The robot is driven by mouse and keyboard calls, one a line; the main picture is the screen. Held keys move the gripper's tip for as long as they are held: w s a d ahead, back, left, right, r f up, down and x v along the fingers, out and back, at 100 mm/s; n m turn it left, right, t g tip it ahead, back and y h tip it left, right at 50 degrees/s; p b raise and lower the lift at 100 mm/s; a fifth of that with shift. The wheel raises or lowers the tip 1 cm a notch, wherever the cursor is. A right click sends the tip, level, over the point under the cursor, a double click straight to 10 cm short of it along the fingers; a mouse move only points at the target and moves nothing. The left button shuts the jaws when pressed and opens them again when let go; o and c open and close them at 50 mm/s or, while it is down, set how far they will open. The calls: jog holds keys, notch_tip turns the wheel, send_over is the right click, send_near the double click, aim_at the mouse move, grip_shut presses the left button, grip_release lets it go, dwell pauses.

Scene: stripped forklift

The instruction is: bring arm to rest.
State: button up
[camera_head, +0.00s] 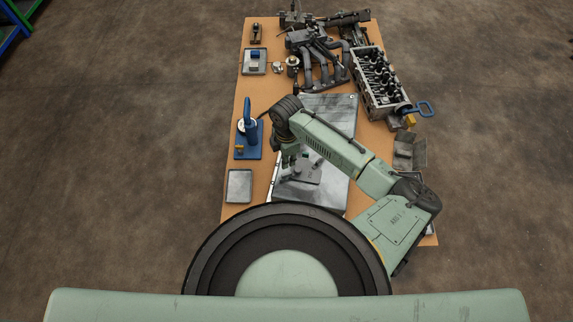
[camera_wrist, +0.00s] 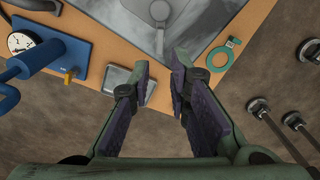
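My arm reaches from the right over the orange-topped workbench (camera_head: 258,185) and bends down near its middle. My gripper (camera_head: 292,168) hangs above a grey metal plate (camera_head: 325,190), partly hidden by my arm in the head view. In the wrist view my gripper (camera_wrist: 160,68) has its two dark-padded fingers apart, with nothing between them. The bench edge and the brown floor show beyond and between the fingers.
A blue device (camera_head: 248,140) with a round gauge stands at the bench's left, above a small grey tray (camera_head: 239,186). A cylinder head (camera_head: 378,82) and manifold parts (camera_head: 318,55) crowd the far end. A green ring (camera_wrist: 220,56) lies near the bench edge.

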jog(key=shift+r, duration=1)
